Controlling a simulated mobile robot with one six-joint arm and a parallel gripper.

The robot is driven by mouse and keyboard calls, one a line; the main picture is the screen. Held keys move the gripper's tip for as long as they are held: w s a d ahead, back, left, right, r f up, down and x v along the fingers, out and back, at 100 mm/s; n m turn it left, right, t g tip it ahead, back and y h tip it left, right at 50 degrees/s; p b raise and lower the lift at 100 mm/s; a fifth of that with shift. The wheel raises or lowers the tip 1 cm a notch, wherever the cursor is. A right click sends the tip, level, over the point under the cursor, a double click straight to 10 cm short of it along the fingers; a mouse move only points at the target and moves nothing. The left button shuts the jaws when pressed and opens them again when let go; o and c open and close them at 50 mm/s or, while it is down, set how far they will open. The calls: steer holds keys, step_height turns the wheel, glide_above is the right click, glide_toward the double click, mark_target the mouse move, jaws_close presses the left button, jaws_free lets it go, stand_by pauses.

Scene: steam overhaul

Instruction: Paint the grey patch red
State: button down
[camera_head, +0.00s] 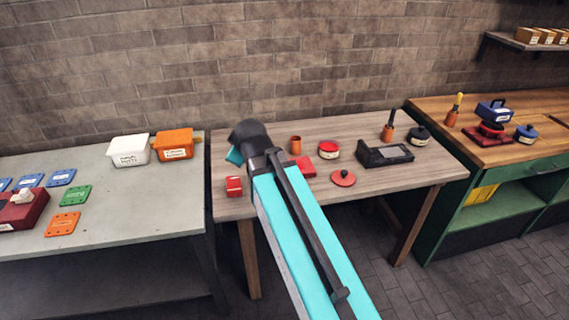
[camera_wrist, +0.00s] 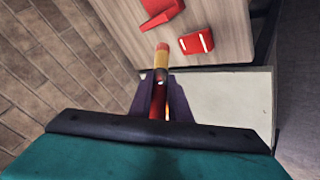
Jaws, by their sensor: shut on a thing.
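My gripper (camera_wrist: 162,85) is shut on a brush (camera_wrist: 161,58) in the wrist view. The brush has an orange-red handle, a yellow band and a red tip pointing away from me, seen over the edge of the wooden table (camera_wrist: 210,15). A red block with a white label (camera_wrist: 196,41) lies beyond the tip to the right, and another red piece (camera_wrist: 160,10) lies farther off, cut by the frame. In the head view my arm covers the gripper fingers and brush. An open red paint pot (camera_head: 329,149) stands on the table, its lid (camera_head: 343,178) beside it. I cannot make out a grey patch.
An orange cup (camera_head: 295,145) and a dark tray (camera_head: 384,153) stand near the red pot. A dark-handled brush (camera_head: 389,119) and a dark pot (camera_head: 419,135) are farther right. White (camera_head: 129,150) and orange (camera_head: 174,145) tubs stand on the grey bench (camera_head: 115,205) at left.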

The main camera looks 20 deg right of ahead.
steer(key=shift+d, duration=0.1)
steer(key=shift+w+d, duration=0.1)
steer(key=shift+d, duration=0.6)
